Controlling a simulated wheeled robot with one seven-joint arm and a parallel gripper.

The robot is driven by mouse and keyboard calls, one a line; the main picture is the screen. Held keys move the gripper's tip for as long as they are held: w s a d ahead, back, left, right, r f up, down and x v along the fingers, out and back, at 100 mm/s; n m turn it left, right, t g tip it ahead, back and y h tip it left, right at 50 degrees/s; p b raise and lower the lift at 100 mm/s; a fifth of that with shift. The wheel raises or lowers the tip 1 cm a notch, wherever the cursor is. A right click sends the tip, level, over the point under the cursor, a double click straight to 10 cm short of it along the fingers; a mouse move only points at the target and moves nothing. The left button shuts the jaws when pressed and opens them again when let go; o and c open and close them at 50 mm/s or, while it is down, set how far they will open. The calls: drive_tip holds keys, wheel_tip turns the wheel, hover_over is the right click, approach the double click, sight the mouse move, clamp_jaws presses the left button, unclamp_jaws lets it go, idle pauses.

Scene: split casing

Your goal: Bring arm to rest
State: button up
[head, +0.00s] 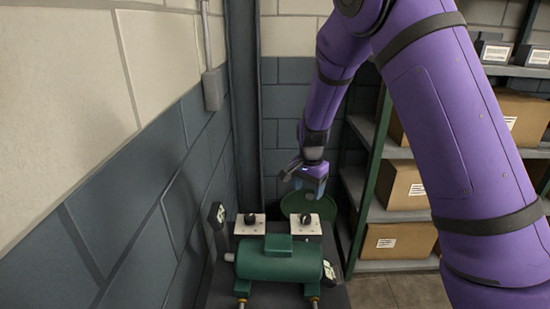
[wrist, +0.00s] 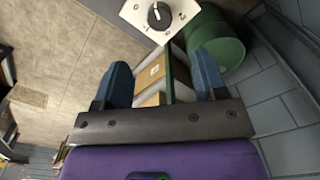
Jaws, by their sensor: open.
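My purple arm reaches in from the upper right in the head view. My gripper (head: 308,190) hangs above and behind the bench, over a green drum. In the wrist view my gripper (wrist: 163,85) shows two blue fingers set wide apart, with nothing between them. A white dial plate with a black knob (wrist: 158,15) shows beyond the fingertips at the top of the wrist view. The gripper does not touch it there.
A green motor-like cylinder (head: 280,258) lies on the dark bench, with two knob plates, left (head: 250,224) and right (head: 306,224), behind it. The green drum (head: 325,206) stands behind. Shelves with cardboard boxes (head: 404,187) stand right. A wall closes the left side.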

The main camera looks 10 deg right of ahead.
drive_tip(key=s+d+r+n+t+y, duration=0.1)
drive_tip(key=s+d+r+n, duration=0.1)
drive_tip(key=s+r, duration=0.65)
drive_tip(key=s+d+r+n+t+y, duration=0.1)
drive_tip(key=s+d+r+n, duration=0.3)
drive_tip(key=r, duration=0.8)
drive_tip(key=s+r+n+t+h, duration=0.1)
drive_tip(key=s+r+n, duration=0.1)
drive_tip(key=s, duration=0.9)
drive_tip(key=s+d+r+n+t+h, duration=0.1)
drive_tip(key=s+r, duration=0.4)
drive_tip(key=s, duration=0.5)
drive_tip(key=shift+s+n+t, duration=0.35)
drive_tip(key=shift+n+t, duration=0.15)
drive_tip(key=shift+t, duration=0.1)
drive_tip(key=shift+w, duration=0.15)
